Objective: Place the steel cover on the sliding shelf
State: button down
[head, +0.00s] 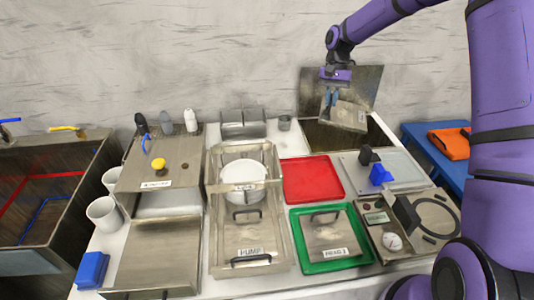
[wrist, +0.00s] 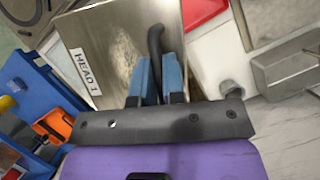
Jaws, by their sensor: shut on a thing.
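My gripper (head: 330,98) is shut on the black handle (wrist: 155,48) of a steel cover. The steel cover (head: 349,116) hangs tilted below the fingers, over an open-topped bin at the back right. In the wrist view the cover (wrist: 115,35) fills the upper left, and its white label reads HEAD 1. The blue fingertips close around the handle's near end. A second steel cover (head: 325,238) with a black handle and a label lies in the green tray (head: 297,222). I cannot tell which surface is the sliding shelf.
The bin's raised lid (head: 365,82) stands right behind the held cover. An empty red tray (head: 313,180) lies in front. A steel rack with a white pot (head: 244,180) and a PUMP label stands left of it. Blue and black blocks sit on the plate (head: 402,170) at right.

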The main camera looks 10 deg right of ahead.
aim_at(159, 253)
jog(key=k+j, duration=0.15)
jog(key=j, duration=0.25)
jog(key=k+j, duration=0.15)
jog(key=j, duration=0.25)
jog(key=k+j, duration=0.2)
jog(key=j, duration=0.15)
jog(key=k+j, duration=0.15)
jog(key=j, duration=0.25)
